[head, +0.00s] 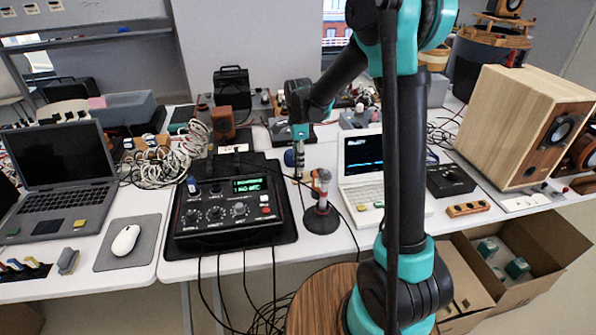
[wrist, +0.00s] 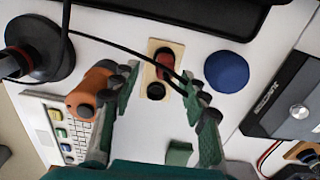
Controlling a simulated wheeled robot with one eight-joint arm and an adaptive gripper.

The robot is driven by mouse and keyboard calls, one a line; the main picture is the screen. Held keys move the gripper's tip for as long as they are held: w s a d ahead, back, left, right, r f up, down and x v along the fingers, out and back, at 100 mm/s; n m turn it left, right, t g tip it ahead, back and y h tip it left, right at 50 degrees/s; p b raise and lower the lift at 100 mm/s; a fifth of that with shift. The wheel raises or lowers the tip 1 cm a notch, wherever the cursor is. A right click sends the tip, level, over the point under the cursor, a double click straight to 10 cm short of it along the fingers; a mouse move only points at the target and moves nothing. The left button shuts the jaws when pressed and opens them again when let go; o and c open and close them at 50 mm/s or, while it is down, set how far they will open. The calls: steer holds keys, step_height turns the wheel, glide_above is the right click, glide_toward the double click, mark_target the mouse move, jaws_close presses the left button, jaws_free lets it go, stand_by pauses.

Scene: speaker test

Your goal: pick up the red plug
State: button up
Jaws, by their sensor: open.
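The red plug (wrist: 165,61) sits in a small beige plate (wrist: 177,50) with a dark round hole (wrist: 156,91) beside it, in the wrist view. My gripper (wrist: 160,80) is open, with one finger on each side of the plate and the plug between and slightly beyond the tips. I cannot tell how high the tips are above it. A black cable crosses the view and runs by the plug.
A blue round cap (wrist: 227,71) lies right of the plug. An orange cylinder (wrist: 97,88) is close to the left finger. A stand with a round black base (head: 321,218), a black control box (head: 228,208) and a white laptop-like device (head: 365,180) surround the gripper.

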steer(key=f, duration=0.3)
steer(key=shift+w+a+f, duration=0.1)
steer(key=shift+w+f, duration=0.25)
steer(key=shift+f, duration=0.6)
steer(key=shift+c, duration=0.4)
jaws_close()
